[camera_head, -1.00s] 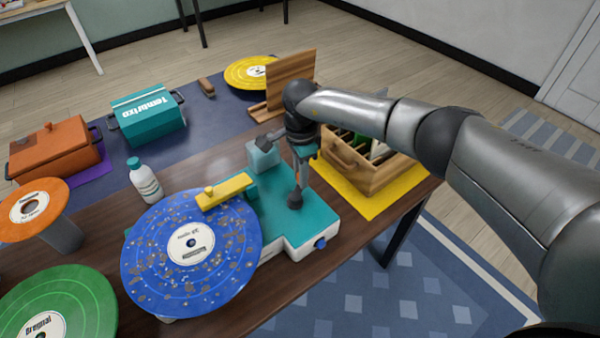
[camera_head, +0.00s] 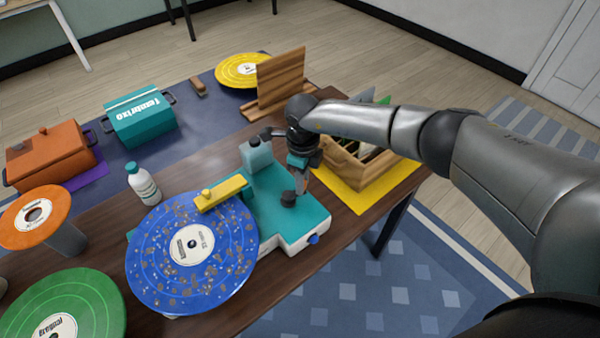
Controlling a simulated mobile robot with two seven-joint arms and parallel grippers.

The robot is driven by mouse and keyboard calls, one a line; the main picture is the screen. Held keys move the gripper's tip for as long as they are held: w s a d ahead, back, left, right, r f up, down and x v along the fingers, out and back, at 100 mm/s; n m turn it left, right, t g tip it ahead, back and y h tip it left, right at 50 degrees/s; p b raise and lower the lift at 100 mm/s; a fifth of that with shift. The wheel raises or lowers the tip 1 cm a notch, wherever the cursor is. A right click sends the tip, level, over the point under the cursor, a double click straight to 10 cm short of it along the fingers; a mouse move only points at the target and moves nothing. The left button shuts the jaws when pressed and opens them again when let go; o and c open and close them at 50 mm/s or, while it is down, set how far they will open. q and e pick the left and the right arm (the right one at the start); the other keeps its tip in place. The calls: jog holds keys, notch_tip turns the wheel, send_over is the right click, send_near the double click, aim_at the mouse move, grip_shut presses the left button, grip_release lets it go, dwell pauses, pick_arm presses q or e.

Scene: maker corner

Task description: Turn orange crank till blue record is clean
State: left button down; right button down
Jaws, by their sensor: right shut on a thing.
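The blue record (camera_head: 226,262) lies on the teal and white cleaning machine (camera_head: 292,222) and overhangs its left side. Brown and pale specks cover much of it. A yellow arm (camera_head: 222,193) reaches across its upper edge. My right gripper (camera_head: 300,183) points down over the machine's teal top, beside a dark round knob (camera_head: 288,199). It is shut at the crank, whose orange part is almost wholly hidden by the gripper. My left gripper is not in view.
A white bottle (camera_head: 143,184) stands left of the machine. Green (camera_head: 95,304) and orange (camera_head: 56,206) records are nearer left. A wooden crate (camera_head: 364,171) on a yellow mat is close to my right arm. A teal box (camera_head: 140,122) and an orange box (camera_head: 50,160) stand farther back.

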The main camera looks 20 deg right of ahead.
jog(key=m+p, duration=0.1)
jog(key=m, duration=0.1)
jog(key=s+m+p, duration=0.1)
jog(key=m, duration=0.1)
jog(key=s+m+p, duration=0.1)
jog(key=shift+a+r+m+p, duration=0.15)
jog(key=shift+m+p, duration=0.15)
jog(key=shift+m, duration=0.1)
jog(key=m+p, duration=0.1)
jog(key=m, duration=0.1)
jog(key=s+a+m+p, duration=0.1)
jog(key=m+p, duration=0.1)
jog(key=m, duration=0.1)
jog(key=shift+s+a+p, duration=0.1)
jog(key=shift+s+p, duration=0.05)
jog(key=shift+p, duration=0.15)
jog(key=m, duration=0.1)
jog(key=a+m+p, duration=0.1)
jog(key=m, duration=0.1)
jog(key=m+p, duration=0.1)
jog(key=shift+s+a+m, duration=0.2)
jog(key=shift+s+m, duration=0.1)
jog(key=shift+m, duration=0.1)
jog(key=shift+a+m+p, duration=0.35)
jog(key=shift+m+p, duration=0.15)
jog(key=shift+m, duration=0.45)
jog(key=shift+a+m+p, duration=0.3)
jog(key=shift+m+p, duration=0.2)
jog(key=shift+m, duration=0.45)
